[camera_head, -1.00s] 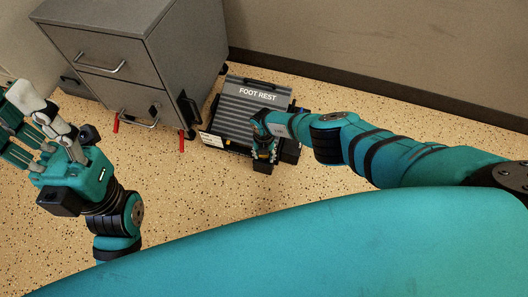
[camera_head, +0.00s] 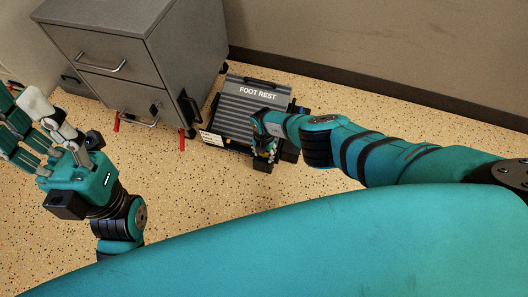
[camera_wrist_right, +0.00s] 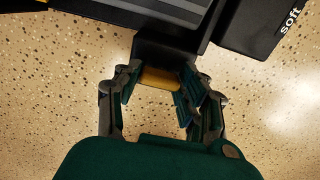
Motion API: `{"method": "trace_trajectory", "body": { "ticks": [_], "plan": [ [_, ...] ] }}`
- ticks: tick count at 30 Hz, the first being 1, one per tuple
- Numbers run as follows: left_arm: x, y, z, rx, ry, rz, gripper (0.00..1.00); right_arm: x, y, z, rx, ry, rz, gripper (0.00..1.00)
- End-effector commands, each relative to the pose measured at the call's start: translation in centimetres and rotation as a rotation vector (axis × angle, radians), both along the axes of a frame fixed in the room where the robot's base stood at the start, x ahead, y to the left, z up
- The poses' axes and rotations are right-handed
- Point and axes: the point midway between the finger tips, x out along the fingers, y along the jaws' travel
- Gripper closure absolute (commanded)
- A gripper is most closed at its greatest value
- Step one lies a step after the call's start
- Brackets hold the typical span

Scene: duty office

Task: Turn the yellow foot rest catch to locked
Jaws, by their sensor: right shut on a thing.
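The grey ribbed foot rest (camera_head: 252,108), lettered "FOOT REST", stands on the floor beside the cabinet. My right gripper (camera_head: 266,155) is at its near right edge in the head view. In the right wrist view, the yellow catch (camera_wrist_right: 160,78) sits between the fingers of my right gripper (camera_wrist_right: 160,98), below a dark block on the foot rest's edge. The fingers are shut on the catch. Part of the catch is hidden by the fingers, and its locked mark cannot be seen. My left gripper (camera_head: 32,125) is raised at the left, fingers spread and empty.
A grey drawer cabinet (camera_head: 140,62) with red feet stands left of the foot rest. The wall with a dark skirting (camera_head: 380,89) runs behind. A dark part lettered "soft" (camera_wrist_right: 275,22) shows beside the catch. The speckled floor in front is clear.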

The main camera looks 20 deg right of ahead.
Motion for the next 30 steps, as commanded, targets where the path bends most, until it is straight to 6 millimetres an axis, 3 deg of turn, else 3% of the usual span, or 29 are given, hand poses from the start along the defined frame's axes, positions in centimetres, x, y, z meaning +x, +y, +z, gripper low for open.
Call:
{"method": "trace_trajectory", "body": {
  "ticks": [1,2,6,17,30],
  "plan": [
    [0.0,0.0,0.0,0.000,0.000,0.000,0.65,0.0,0.0,0.0,0.001,0.001,-0.003,0.92],
    [0.0,0.0,0.0,0.000,-0.001,0.000,0.65,0.0,0.0,0.0,0.001,0.000,-0.003,0.56],
    [0.0,0.0,0.1,0.000,-0.004,0.001,0.65,0.0,0.0,0.0,0.000,0.000,-0.002,0.38],
    [-0.2,0.1,0.5,-0.003,-0.019,0.003,0.65,0.2,0.0,0.2,0.001,-0.002,0.001,0.37],
    [-0.1,0.1,0.3,-0.002,-0.012,0.001,0.65,0.3,-0.1,2.7,0.001,-0.003,0.004,0.37]
  ]
}}
